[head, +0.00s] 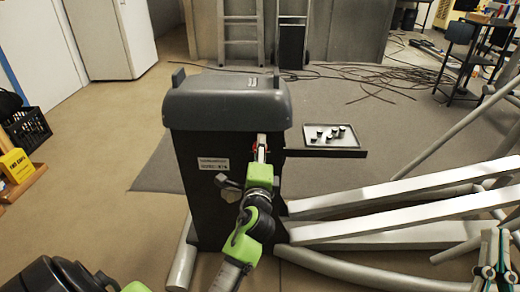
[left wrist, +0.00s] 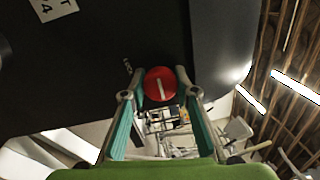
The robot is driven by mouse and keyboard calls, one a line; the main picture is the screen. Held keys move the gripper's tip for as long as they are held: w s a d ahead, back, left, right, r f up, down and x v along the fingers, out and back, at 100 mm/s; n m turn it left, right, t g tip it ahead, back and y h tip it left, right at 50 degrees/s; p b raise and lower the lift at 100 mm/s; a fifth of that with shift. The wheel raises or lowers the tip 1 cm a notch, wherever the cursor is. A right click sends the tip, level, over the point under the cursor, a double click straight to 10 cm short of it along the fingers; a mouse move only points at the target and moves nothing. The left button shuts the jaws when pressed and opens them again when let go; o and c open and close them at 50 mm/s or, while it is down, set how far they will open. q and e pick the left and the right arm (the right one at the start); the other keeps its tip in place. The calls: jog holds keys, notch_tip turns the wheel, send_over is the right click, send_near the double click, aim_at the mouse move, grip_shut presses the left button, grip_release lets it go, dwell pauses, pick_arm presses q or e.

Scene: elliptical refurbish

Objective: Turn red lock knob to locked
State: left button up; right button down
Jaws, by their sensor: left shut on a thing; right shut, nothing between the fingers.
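The red lock knob (left wrist: 160,84) is round with a white line across its face, and it sits on the dark housing of the elliptical machine (head: 227,125). In the left wrist view the white line runs nearly upright in the picture. My left gripper (left wrist: 160,82) has its fingers on both sides of the knob and is shut on it. In the head view my left gripper (head: 262,148) is at the right side of the housing and mostly hides the knob. My right gripper (head: 497,255) is shut and empty at the lower right.
A tray (head: 345,142) with several small dark parts stands out to the right of the housing. Pale rails (head: 400,190) and grey tubes extend right. A dark knob (head: 228,187) is on the housing front. Cables lie on the floor behind.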

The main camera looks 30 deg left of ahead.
dwell(0.3)
pick_arm(q)
jog(key=o, duration=1.1)
jog(key=v, duration=0.7)
jog(key=shift+s+d, duration=0.2)
jog(key=shift+f, duration=0.1)
